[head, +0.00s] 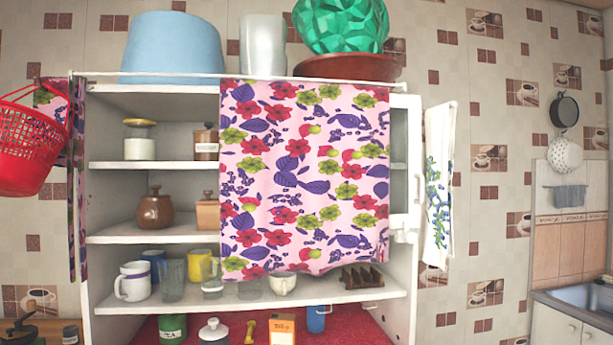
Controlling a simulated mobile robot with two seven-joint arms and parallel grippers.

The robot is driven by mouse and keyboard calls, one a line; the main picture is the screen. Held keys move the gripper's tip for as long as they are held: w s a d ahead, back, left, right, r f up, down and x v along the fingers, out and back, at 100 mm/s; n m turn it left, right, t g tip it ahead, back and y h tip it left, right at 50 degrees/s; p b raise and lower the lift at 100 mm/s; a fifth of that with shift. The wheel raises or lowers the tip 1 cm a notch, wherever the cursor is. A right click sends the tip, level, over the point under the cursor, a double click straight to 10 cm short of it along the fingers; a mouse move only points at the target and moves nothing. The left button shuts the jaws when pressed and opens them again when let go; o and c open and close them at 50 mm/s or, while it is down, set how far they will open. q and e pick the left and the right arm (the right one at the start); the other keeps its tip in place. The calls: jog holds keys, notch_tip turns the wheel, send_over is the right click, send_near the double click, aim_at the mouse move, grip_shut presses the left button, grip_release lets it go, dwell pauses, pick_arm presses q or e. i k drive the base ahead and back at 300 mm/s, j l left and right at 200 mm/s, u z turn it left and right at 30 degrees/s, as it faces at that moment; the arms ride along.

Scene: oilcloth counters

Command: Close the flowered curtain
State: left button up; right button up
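The flowered curtain (305,175), pink with red, purple and green blooms, hangs from a thin rod (170,75) along the top of a white open shelf unit. This broad panel covers the middle and right of the upper shelves and ends just above the third shelf board. A narrow bunched strip of similar flowered cloth (77,185) hangs at the unit's left edge. The left part of the shelves between them is uncovered. What stands behind the broad panel is hidden. Neither of my grippers is in view.
The shelf unit (155,232) holds jars, mugs and glasses. A red basket (28,150) hangs at its left, a white towel (439,185) at its right. A blue tub (172,48) and a green faceted bowl (342,25) stand on top. A sink (585,292) is far right.

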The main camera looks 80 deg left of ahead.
aim_at(305, 166)
jog(key=k+j+u, duration=0.1)
jog(key=u, duration=2.3)
